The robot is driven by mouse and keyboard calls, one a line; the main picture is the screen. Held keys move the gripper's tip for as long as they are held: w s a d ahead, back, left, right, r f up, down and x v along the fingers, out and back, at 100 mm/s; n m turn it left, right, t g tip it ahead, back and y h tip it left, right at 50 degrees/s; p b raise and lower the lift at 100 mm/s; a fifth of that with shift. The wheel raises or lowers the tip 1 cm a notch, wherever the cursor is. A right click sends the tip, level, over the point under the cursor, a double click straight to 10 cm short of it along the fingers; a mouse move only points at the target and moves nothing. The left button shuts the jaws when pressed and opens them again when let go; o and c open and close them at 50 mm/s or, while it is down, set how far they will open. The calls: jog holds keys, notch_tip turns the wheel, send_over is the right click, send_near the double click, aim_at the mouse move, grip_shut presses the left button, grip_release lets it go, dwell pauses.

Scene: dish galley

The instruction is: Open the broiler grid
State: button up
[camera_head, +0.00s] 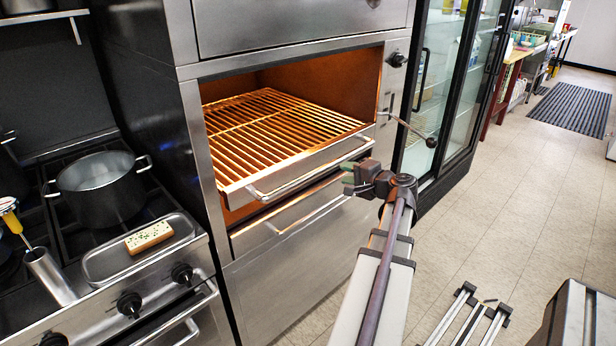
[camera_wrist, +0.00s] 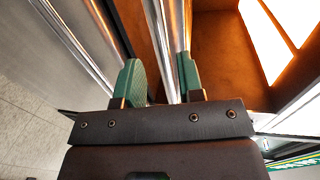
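The broiler grid (camera_head: 270,125) is a rack of bars, lit orange, in the broiler opening of the steel oven unit. Its steel front with a bar handle (camera_head: 310,173) stands at the mouth of the opening. My gripper (camera_head: 352,178) is at the right end of this front, close to the handle. In the wrist view its two green fingers (camera_wrist: 162,82) stand apart, with a shiny metal bar (camera_wrist: 172,40) running between them. A gap shows beside the left finger. I cannot tell whether either finger touches the bar.
Below the grid is another steel front with a bar handle (camera_head: 305,215). A lever with a dark knob (camera_head: 431,142) juts out at the right of the opening. A stove with a pot (camera_head: 98,190) stands left. A glass-door fridge (camera_head: 440,90) stands right. The tiled floor (camera_head: 520,190) is mostly clear.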

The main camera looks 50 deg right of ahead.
jog(key=b+x, duration=0.2)
jog(key=x, duration=0.9)
jog(key=shift+s+d, duration=0.1)
jog(key=shift+c, duration=0.5)
grip_shut()
